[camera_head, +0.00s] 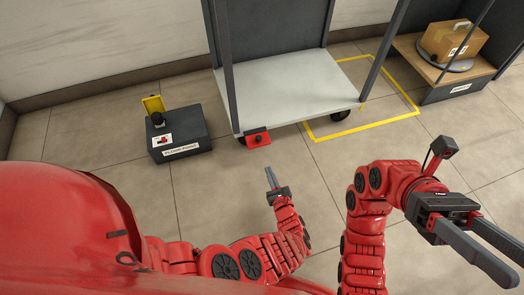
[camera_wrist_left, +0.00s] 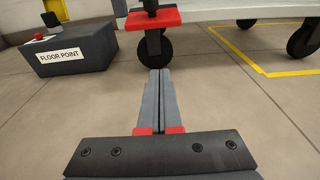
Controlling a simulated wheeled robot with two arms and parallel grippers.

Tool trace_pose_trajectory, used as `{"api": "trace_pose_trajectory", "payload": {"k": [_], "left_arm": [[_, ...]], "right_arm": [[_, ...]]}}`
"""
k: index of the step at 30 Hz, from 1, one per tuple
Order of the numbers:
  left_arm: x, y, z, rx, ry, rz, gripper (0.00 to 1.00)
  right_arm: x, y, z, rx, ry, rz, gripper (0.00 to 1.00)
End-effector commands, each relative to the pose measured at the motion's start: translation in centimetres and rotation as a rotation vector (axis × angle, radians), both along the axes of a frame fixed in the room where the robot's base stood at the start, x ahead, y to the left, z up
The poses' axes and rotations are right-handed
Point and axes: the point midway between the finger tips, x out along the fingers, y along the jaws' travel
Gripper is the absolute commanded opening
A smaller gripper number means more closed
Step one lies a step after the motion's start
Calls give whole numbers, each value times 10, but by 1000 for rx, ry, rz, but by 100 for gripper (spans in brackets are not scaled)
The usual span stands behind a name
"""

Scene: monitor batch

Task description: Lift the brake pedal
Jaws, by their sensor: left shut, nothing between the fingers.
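The brake pedal (camera_head: 257,137) is a red plate with a dark part on it, at the front lower edge of the cart (camera_head: 285,90). In the left wrist view the brake pedal (camera_wrist_left: 152,18) is at the top middle, above a black caster. My left gripper (camera_head: 270,177) is shut and empty, low over the floor on the near side of the pedal and apart from it. In the left wrist view its two fingers (camera_wrist_left: 160,73) lie together and point toward the caster. My right gripper (camera_head: 507,262) is open and empty at the right edge.
A dark box labelled "FLOOR POINT" (camera_head: 180,135) with a red switch and a yellow flap stands left of the cart. Yellow tape (camera_head: 362,128) marks the floor around the cart's right side. A cardboard box (camera_head: 454,41) sits on a platform at the right.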

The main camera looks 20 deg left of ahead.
Motion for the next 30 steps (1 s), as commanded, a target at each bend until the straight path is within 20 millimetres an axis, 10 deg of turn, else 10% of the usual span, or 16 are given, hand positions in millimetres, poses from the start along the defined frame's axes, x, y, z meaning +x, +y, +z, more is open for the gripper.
{"api": "trace_pose_trajectory", "payload": {"k": [14, 30], "left_arm": [[26, 19, -7, -1, -1, 2, 0], [83, 57, -20, -3, 2, 2, 0]], "right_arm": [[-46, -41, -16, 170, -315, 163, 50], [-82, -83, -86, 322, -516, 209, 50]]}}
